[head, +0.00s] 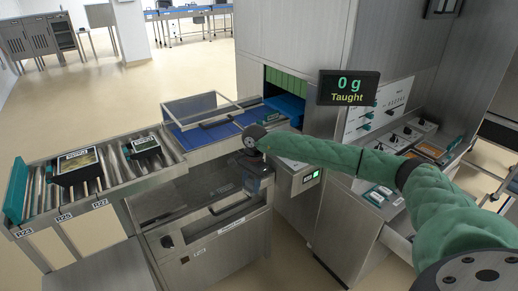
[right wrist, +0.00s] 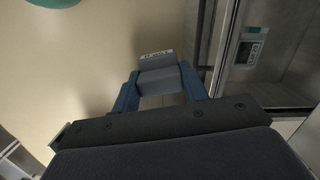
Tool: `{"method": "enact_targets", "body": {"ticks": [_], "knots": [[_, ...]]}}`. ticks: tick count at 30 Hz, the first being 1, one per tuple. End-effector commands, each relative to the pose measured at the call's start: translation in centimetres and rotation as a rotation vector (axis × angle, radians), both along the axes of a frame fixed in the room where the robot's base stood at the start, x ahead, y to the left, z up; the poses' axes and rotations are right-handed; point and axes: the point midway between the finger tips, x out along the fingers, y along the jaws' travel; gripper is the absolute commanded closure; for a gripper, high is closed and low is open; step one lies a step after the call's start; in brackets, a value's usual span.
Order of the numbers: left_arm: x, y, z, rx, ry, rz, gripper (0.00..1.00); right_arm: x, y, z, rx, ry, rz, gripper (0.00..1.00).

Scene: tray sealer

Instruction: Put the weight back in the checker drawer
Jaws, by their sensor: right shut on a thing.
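My right gripper (head: 258,184) points down above the front of the steel machine, left of the control box. In the right wrist view its blue fingers (right wrist: 160,84) are shut on a grey block, the weight (right wrist: 158,78), with a pale label on its end. The label's text is too small to read. In the head view the weight is hard to make out at the fingers. An open drawer (head: 398,247) shows at the lower right, partly behind my right arm; I cannot tell for certain that it is the checker drawer. My left gripper is out of view.
A roller conveyor (head: 110,172) at the left carries two dark labelled trays (head: 78,165). A clear-lidded blue bed (head: 205,120) lies behind my gripper. A bench with small items (head: 380,195) is behind my arm.

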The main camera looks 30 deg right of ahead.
Motion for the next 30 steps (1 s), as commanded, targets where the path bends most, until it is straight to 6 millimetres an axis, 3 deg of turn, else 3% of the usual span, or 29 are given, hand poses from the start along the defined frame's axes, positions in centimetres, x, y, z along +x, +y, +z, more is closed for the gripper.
{"method": "enact_targets", "body": {"ticks": [1,9,15,23,30], "knots": [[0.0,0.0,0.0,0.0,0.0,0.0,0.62,-1.9,1.8,-1.5,0.001,0.004,0.117,0.83],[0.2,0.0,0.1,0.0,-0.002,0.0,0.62,-10.6,10.3,-8.4,0.004,0.001,0.759,0.83],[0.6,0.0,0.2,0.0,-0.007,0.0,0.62,-14.9,14.5,-12.0,0.003,-0.001,1.088,0.83],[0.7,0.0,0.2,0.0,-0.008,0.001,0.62,-17.6,17.1,-14.2,0.001,-0.003,1.291,0.83],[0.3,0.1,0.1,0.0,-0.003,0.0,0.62,-17.6,17.1,-14.3,0.002,-0.002,1.296,0.83]]}}
